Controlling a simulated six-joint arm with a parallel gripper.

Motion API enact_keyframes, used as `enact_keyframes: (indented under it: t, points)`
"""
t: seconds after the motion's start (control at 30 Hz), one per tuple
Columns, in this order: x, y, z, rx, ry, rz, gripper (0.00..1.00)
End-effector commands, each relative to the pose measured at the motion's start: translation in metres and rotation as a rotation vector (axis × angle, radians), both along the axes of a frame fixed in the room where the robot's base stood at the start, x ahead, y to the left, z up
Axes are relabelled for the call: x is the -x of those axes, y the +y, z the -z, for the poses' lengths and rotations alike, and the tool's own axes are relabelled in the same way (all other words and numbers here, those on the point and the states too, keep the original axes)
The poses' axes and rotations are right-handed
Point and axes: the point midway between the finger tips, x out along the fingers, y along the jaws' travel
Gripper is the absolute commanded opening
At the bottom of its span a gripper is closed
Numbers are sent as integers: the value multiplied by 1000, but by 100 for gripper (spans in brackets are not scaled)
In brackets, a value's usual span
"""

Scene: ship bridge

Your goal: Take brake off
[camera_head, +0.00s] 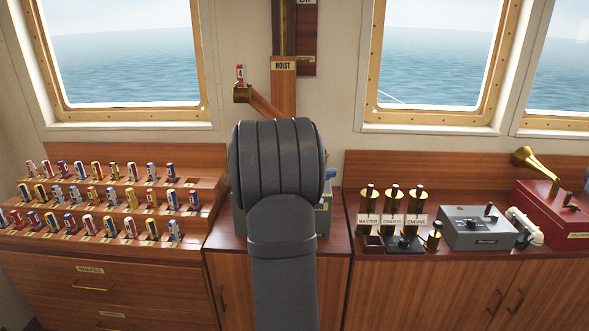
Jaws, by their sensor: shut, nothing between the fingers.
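I cannot make out a brake with certainty. A grey-green box (323,217) stands on the middle of the wooden counter, mostly hidden behind my dark grey arm. A small blue part (331,173) shows above its right side; whether it belongs to a lever or the brake I cannot tell. My arm rises from the bottom centre and its broad upper part covers the middle of the counter. My gripper is not in view; it may be hidden behind my arm.
Left, stepped wooden racks (133,208) hold several coloured rolls. Right are brass-topped cylinders (392,205), a grey box (478,232), a white handset (524,226) and a red box (552,207) with a brass horn.

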Motion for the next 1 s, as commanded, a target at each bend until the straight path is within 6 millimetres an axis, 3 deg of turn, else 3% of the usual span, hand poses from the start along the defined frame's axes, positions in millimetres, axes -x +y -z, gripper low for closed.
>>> enact_keyframes:
  t: [0.03,0.2,0.4,0.6,1.0]
  points:
    - [-10,28,12,40,5,-41,0]
    - [-31,108,39,166,-16,-163,0]
    - [-38,175,60,260,-51,-267,0]
    - [-38,198,67,289,-67,-303,0]
    - [-41,195,67,289,-67,-302,0]
